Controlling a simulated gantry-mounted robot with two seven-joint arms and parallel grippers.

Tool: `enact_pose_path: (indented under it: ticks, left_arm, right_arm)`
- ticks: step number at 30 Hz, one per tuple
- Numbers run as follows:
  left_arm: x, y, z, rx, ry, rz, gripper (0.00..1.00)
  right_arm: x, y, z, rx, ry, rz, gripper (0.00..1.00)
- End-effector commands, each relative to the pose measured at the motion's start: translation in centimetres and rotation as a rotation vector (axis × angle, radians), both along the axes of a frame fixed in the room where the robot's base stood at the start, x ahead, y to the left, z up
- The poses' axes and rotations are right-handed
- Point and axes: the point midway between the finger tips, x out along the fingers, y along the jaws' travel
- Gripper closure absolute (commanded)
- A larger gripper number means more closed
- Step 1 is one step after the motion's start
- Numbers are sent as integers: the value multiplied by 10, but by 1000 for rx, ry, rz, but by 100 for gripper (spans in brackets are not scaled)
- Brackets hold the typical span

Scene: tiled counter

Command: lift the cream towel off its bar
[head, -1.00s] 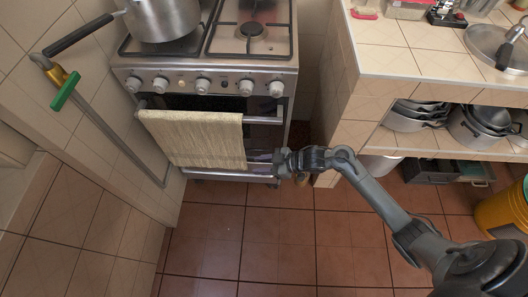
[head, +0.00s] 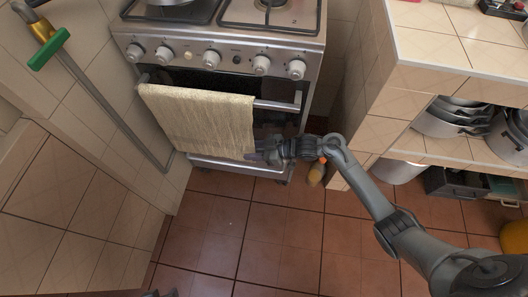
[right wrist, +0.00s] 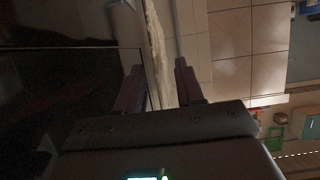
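The cream towel (head: 200,118) hangs over the bar (head: 278,105) on the oven door, covering its left and middle part. My right gripper (head: 262,150) is at the towel's lower right edge, in front of the oven door. In the right wrist view, the towel (right wrist: 158,50) shows edge-on, running between the two spread fingers (right wrist: 159,88). The fingers are open, one on either side of the towel's edge, with a gap showing. Small dark tips at the bottom edge of the head view (head: 161,293) seem to be my left gripper; its state cannot be made out.
The stove (head: 220,45) stands above the towel, with knobs along its front and a pot (head: 168,3) on top. A tiled counter (head: 440,40) with pots on a shelf is at the right. A bottle (head: 317,172) stands on the floor near my right gripper. The tiled floor in front is clear.

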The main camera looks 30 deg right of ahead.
Motion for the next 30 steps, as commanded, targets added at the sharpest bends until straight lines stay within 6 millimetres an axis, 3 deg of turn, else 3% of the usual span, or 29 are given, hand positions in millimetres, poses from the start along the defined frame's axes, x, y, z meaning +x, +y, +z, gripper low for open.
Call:
enact_pose_path:
  ticks: [7,19,20,27,30]
  left_arm:
    - [0,-2,-12,-9,1,5,57]
    - [0,-3,-13,-12,1,7,57]
    - [0,-3,-13,-11,1,6,57]
    - [0,-1,-13,-5,1,2,57]
    - [0,-1,-13,-1,1,0,57]
  right_arm:
    - [13,17,-11,-1,1,1,63]
    - [16,21,-11,-1,0,0,63]
    - [16,21,-11,-1,1,0,64]
    - [16,21,-11,-1,1,0,100]
    - [16,21,-11,-1,1,0,100]
